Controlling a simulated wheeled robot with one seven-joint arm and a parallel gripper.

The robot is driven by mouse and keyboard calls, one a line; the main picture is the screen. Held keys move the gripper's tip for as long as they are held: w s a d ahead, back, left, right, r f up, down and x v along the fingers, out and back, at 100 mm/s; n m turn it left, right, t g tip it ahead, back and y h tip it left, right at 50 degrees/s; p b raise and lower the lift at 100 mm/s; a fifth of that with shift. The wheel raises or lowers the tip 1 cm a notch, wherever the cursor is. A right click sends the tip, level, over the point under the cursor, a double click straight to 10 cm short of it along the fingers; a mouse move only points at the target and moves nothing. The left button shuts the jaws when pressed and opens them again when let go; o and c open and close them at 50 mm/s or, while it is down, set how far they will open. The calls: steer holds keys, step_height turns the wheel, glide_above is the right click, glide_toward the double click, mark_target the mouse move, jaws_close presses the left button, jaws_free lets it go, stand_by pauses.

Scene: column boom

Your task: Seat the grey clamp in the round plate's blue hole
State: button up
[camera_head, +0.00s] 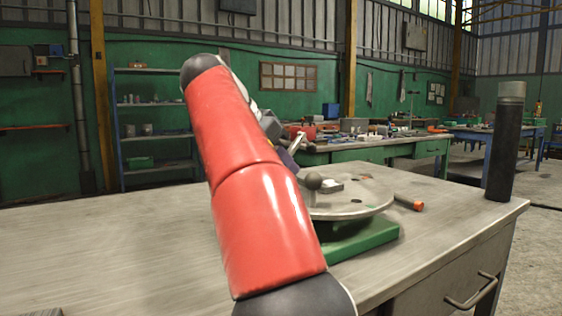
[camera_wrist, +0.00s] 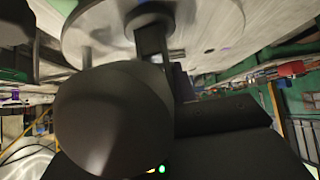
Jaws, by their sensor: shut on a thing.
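The round grey plate (camera_head: 345,205) lies flat on the green base on the table, partly behind my red arm. Its pale face also fills the top of the wrist view (camera_wrist: 90,22). The fingertips and the clamp's lower end are hidden.
An orange-ended handle (camera_head: 408,203) lies right of the plate. A black cylinder (camera_head: 503,150) stands at the right table corner. The table's left side (camera_head: 110,245) is mostly clear.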

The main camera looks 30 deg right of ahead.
mark_target(292, 146)
steer(key=o, duration=0.7)
steer(key=shift+r, duration=0.1)
steer(key=shift+r, duration=0.1)
steer(key=shift+r+p, duration=2.4)
steer(key=shift+r, duration=1.2)
steer(key=shift+o, duration=0.5)
steer(key=o, duration=0.5)
steer(key=shift+s, duration=0.1)
